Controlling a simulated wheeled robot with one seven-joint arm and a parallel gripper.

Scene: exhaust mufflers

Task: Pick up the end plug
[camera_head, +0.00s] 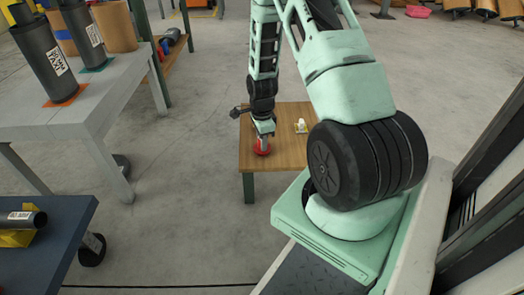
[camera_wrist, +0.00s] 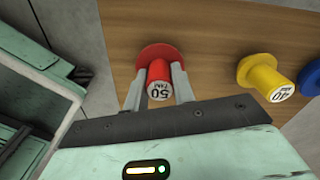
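A red end plug (camera_wrist: 159,75) with a wide round flange stands on the brown wooden table top in the wrist view. Its pale end face is marked 50 and turned towards the camera. My gripper (camera_wrist: 161,78) has one finger on each side of the plug's stem. The fingers are very close to the stem, and I cannot tell whether they press on it. In the head view my gripper (camera_head: 263,139) points down at the small table, with the red plug (camera_head: 262,149) right below and between the fingers, its flange apparently on the table.
A yellow plug (camera_wrist: 262,75) and a blue plug (camera_wrist: 312,78) stand to the right in the wrist view. The small wooden table (camera_head: 284,158) is otherwise clear. A grey table (camera_head: 110,85) with dark cylinders and a blue table (camera_head: 60,225) stand at the left.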

